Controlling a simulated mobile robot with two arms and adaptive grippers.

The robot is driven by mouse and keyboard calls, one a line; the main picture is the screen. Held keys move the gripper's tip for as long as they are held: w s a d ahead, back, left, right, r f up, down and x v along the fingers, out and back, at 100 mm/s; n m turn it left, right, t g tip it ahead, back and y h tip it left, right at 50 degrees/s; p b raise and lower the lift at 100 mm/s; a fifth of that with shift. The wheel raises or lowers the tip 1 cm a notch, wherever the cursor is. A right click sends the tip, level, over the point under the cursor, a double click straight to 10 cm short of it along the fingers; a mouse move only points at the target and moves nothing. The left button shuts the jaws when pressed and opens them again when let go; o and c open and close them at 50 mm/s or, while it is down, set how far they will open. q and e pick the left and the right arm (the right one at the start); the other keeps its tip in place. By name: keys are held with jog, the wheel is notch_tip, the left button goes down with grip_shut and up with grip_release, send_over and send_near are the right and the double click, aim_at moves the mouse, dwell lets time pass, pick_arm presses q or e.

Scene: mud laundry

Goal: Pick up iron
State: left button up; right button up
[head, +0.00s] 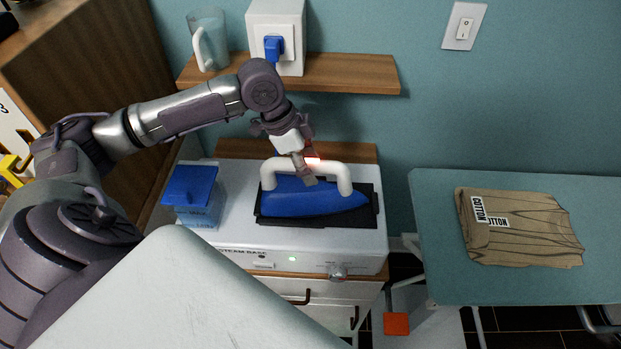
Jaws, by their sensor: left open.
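The iron (313,199) has a blue body and a thick white handle. It lies flat on a black rest pad (290,221) on top of the white steam base (228,237), its tip to the right. My left gripper (308,172) points down at the middle of the iron's handle, with fingers around or just over the bar; contact cannot be told. It is open. A reddish glow shows by the fingers. My right gripper is not in view.
A blue-lidded water tank (190,190) sits left of the iron. A wooden shelf (350,75) above holds a glass jug (208,45) and a socket box with a blue plug (273,46). At right, a teal ironing board (430,240) bears a folded brown cloth (525,235).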

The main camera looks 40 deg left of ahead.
pick_arm(q)
jog(key=shift+w+d+f, duration=0.1)
jog(key=shift+f, duration=0.3)
jog(key=shift+r, duration=0.1)
jog(key=shift+f+p, duration=0.25)
jog(key=shift+p, duration=0.1)
dwell(0.4)
grip_shut()
jog(key=shift+r, duration=0.15)
